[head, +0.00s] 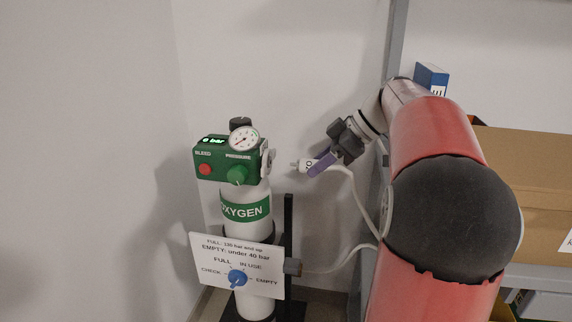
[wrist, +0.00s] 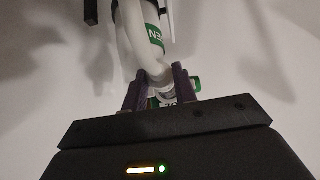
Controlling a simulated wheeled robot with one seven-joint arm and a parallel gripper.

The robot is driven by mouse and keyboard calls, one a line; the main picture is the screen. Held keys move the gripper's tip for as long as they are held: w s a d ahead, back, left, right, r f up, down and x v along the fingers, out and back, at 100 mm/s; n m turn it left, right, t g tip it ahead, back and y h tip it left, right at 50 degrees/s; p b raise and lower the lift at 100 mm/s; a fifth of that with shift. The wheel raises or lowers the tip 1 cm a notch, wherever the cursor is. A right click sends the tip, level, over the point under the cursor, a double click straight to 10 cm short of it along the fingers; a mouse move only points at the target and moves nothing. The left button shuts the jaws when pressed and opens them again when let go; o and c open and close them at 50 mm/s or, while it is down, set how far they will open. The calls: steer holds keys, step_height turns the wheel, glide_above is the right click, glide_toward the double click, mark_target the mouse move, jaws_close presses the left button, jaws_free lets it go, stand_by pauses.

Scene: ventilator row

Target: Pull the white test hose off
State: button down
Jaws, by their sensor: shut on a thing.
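The white test hose (head: 357,190) ends in a white connector (head: 304,164) in the head view. My gripper (head: 322,163), with purple fingers, is shut on this connector. The connector's tip points left at the green regulator (head: 222,162) and appears apart from its side outlet (head: 269,160), with a small gap. In the wrist view, my gripper (wrist: 158,92) has the white hose (wrist: 130,45) running up from between its fingers. The connector's tip is mostly hidden there.
A grey shelf upright (head: 396,45) and a cardboard box (head: 525,190) are on the right.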

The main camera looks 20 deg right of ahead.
steer(key=shift+s+d, duration=0.45)
steer(key=shift+d, duration=0.2)
steer(key=shift+s+d, duration=0.4)
steer(key=shift+d, duration=0.25)
